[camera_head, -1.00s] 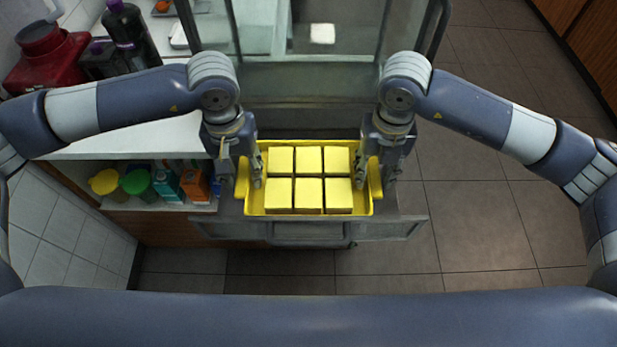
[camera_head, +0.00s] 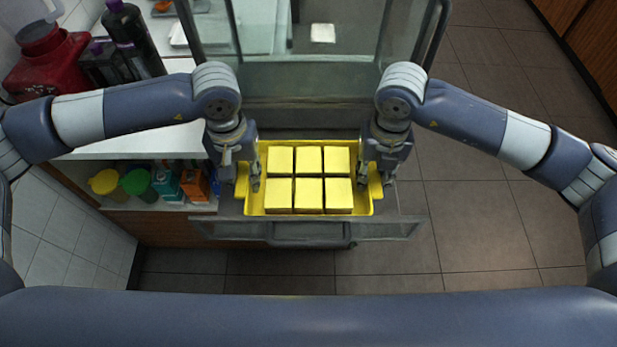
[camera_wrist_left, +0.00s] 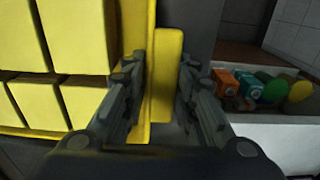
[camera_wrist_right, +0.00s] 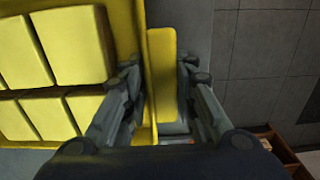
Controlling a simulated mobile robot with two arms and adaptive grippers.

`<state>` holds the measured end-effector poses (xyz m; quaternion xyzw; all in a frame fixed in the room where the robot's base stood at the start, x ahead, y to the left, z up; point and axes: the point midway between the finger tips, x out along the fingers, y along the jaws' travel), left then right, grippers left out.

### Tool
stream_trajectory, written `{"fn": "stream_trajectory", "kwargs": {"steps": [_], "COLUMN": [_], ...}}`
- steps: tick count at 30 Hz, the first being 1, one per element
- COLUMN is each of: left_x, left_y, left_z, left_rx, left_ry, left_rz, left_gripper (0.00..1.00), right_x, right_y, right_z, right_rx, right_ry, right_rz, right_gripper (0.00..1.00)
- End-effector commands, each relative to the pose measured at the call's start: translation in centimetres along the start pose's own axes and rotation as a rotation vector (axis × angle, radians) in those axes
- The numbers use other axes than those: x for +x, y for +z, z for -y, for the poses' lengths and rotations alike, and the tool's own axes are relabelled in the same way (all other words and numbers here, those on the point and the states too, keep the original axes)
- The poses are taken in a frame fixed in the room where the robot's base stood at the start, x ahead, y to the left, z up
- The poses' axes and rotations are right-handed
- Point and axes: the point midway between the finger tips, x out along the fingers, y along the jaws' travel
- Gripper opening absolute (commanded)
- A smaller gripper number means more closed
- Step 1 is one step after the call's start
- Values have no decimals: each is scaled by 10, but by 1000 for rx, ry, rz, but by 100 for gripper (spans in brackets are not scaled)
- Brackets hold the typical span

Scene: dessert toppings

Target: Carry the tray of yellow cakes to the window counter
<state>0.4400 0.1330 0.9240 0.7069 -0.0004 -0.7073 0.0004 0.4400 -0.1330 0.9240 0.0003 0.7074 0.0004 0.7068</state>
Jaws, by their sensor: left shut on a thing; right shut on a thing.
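A yellow tray (camera_head: 366,207) holds several yellow block-shaped cakes (camera_head: 309,191) in two rows. It looks level, in front of a glass case and over a glass-edged panel. My left gripper (camera_head: 243,180) is shut on the tray's left handle, a yellow bar (camera_wrist_left: 166,75) between its fingers in the left wrist view. My right gripper (camera_head: 375,180) is shut on the right handle (camera_wrist_right: 162,75) in the same way. The fingers partly hide both handles in the head view. I cannot tell whether the tray's underside touches anything. The window counter cannot be identified for certain.
A white counter (camera_head: 130,137) is at left, with a red container (camera_head: 45,62) and dark bottles (camera_head: 132,35). Below it, a shelf holds cartons (camera_head: 194,184) and lidded cups (camera_head: 137,182). The glass case (camera_head: 310,75) stands directly beyond the tray. Tiled floor (camera_head: 480,215) is clear at right.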

Motion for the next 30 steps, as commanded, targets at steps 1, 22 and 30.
{"fn": "stream_trajectory", "kwargs": {"steps": [1,22,30], "left_x": [-1,-46,-51], "left_y": [0,0,0], "left_z": [0,1,1], "left_rx": [0,0,0], "left_ry": [-1,-3,-4], "left_rz": [-1,0,0], "left_gripper": [0,0,0], "right_x": [-1,-46,-51], "right_y": [0,0,0], "right_z": [0,1,1], "right_rx": [0,1,1], "right_ry": [-1,-3,-3], "right_rz": [2,2,1], "right_gripper": [0,0,0]}}
